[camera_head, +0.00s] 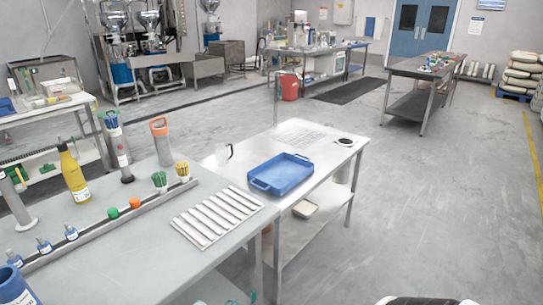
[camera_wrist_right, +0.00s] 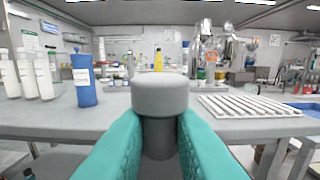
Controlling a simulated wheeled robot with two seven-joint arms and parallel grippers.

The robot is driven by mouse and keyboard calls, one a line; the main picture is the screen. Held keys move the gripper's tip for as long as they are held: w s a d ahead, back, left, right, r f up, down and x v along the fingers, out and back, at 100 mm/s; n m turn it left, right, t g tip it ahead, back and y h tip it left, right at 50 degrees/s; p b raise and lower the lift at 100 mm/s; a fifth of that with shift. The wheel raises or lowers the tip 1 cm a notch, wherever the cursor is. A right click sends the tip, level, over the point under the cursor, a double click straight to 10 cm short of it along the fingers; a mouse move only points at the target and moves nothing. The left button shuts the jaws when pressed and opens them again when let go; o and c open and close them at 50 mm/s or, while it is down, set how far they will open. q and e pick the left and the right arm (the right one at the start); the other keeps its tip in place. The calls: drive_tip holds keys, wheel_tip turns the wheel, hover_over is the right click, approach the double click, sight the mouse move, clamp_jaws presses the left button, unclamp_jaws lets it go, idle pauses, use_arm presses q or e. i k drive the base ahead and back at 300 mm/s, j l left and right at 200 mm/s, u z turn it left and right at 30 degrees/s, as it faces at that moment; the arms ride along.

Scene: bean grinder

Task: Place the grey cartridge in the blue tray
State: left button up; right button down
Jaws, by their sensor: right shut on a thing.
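A grey cartridge (camera_wrist_right: 160,96) with a wide round cap and a narrower dark body stands upright in the right wrist view. The teal fingers of my right gripper (camera_wrist_right: 160,135) are shut on its body, below the cap. The cartridge is at about table height, just in front of the table. The blue tray (camera_head: 263,184) lies empty on the steel table, beyond the near table. My left gripper is in neither view.
A white slatted rack (camera_head: 216,215) lies on the near table (camera_head: 130,262), between its front and the tray. A glass jug (camera_head: 223,152) stands left of the tray. A yellow bottle (camera_head: 74,175), an orange-topped cylinder (camera_head: 161,143) and a blue cylinder (camera_wrist_right: 84,82) also stand on the near table.

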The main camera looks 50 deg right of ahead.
sight(282, 175)
drive_tip(key=i+l, duration=0.1)
drive_tip(key=l, duration=1.1)
drive_tip(key=i+l, duration=0.15)
drive_tip(key=l, duration=0.45)
drive_tip(key=i+l, duration=0.1)
drive_tip(key=l, duration=0.55)
drive_tip(key=i+l, duration=0.15)
drive_tip(key=l, duration=0.2)
drive_tip(key=i+l, duration=0.35)
drive_tip(key=l, duration=0.3)
drive_tip(key=i+l, duration=0.15)
drive_tip(key=l, duration=0.2)
drive_tip(key=z, duration=0.05)
